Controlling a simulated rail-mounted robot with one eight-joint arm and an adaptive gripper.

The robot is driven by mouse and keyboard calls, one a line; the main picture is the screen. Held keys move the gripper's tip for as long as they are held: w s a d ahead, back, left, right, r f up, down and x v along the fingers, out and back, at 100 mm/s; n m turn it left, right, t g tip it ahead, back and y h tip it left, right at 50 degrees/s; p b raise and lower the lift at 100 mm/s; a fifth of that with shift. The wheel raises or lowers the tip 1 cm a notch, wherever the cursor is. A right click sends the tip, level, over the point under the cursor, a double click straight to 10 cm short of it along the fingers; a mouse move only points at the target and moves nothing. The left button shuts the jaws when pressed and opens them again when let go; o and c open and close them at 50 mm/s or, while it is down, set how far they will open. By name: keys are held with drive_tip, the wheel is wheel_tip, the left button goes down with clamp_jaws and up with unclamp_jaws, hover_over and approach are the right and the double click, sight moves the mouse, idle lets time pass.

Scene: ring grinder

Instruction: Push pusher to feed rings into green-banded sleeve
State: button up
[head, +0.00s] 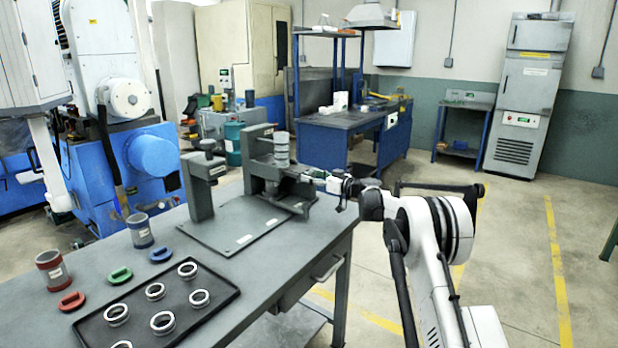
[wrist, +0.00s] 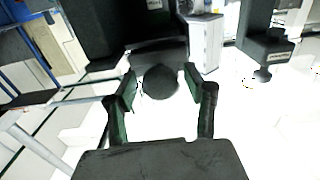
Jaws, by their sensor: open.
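The feeding fixture (head: 266,172) stands at the far end of the bench, with a light grey stacked cylinder (head: 281,150) upright on top, apparently rings. My gripper (head: 309,178) is at the fixture's right side, small and partly merged with it in the head view. In the wrist view my gripper (wrist: 162,88) is open, with a dark round knob (wrist: 160,82), apparently the pusher's end, between its fingers. I cannot tell whether the fingers touch it. No green-banded sleeve can be made out; a green flat cap-like piece (head: 120,275) lies on the bench.
A second clamp stand (head: 200,183) shares the grey base plate (head: 240,236). Nearer on the bench (head: 268,270) are a black tray (head: 222,312) with several rings, a red-banded sleeve (head: 53,270), a blue-banded sleeve (head: 139,231), and red (head: 71,301) and blue (head: 161,254) flat pieces.

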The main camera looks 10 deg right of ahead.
sight(304, 173)
drive_tip(key=c, duration=1.1)
drive_tip(key=shift+x, duration=3.2)
drive_tip(key=shift+c, duration=0.2)
drive_tip(key=shift+d, duration=0.1)
drive_tip(key=shift+b+v, duration=1)
drive_tip(key=shift+v, duration=2.15)
drive_tip(key=o, duration=1.1)
